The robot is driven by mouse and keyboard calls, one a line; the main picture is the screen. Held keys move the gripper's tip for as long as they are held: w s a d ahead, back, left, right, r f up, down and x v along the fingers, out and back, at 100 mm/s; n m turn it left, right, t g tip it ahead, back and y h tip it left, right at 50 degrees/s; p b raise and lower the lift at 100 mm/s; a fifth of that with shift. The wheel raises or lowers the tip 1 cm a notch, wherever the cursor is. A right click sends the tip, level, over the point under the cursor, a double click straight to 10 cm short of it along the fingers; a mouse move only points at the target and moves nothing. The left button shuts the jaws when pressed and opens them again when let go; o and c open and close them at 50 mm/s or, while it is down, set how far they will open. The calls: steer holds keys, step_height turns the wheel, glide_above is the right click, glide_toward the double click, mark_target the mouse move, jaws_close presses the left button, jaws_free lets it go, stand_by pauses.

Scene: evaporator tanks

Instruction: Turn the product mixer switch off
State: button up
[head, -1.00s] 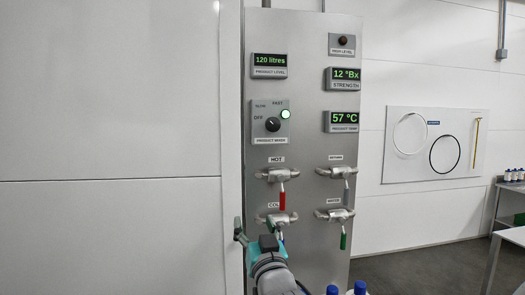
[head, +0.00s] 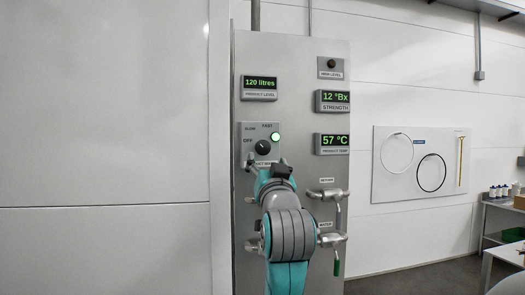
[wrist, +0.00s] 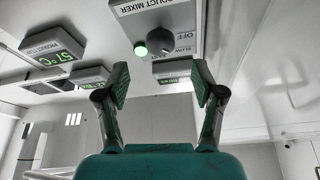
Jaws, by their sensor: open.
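The product mixer switch (head: 262,147) is a round dark knob on a grey plate, with OFF, SLOW and FAST marked around it. A green lamp (head: 276,137) beside it is lit. I cannot tell exactly which mark the knob points to. My gripper (head: 268,162) is raised just below the knob in the head view and partly covers the plate's label. In the wrist view, which is upside down, my gripper (wrist: 160,75) is open and empty. The knob (wrist: 160,41) lies beyond the fingertips, between their lines and apart from them.
The steel panel (head: 293,60) also carries displays for level (head: 260,87), strength (head: 332,100) and temperature (head: 331,144). Valve handles (head: 328,194) stick out below, partly hidden by my arm. A white wall (head: 105,120) is at left.

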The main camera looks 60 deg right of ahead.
mark_target(265, 149)
steer(key=x, duration=0.7)
steer(key=shift+w+d+r, duration=0.1)
steer(key=shift+w+d, duration=0.1)
steer(key=shift+d, duration=0.05)
steer(key=c, duration=1.1)
steer(key=shift+n, duration=0.5)
steer(key=n+t+y, duration=0.1)
steer(key=n, duration=0.2)
steer(key=n+t+y, duration=0.1)
steer(key=n+t, duration=0.1)
steer(key=n, duration=0.1)
steer(key=shift+s+d+n+y, duration=0.1)
steer(key=shift+s+n+y, duration=0.05)
steer(key=shift+n+y, duration=0.15)
steer(key=shift+n+t+y, duration=0.3)
steer(key=shift+n+y, duration=0.3)
steer(key=shift+n, duration=0.7)
steer(key=shift+n+t+y, duration=0.3)
steer(key=shift+n+y, duration=0.3)
steer(key=shift+n, duration=0.7)
steer(key=shift+c, duration=0.2)
steer(key=shift+n+y, duration=0.3)
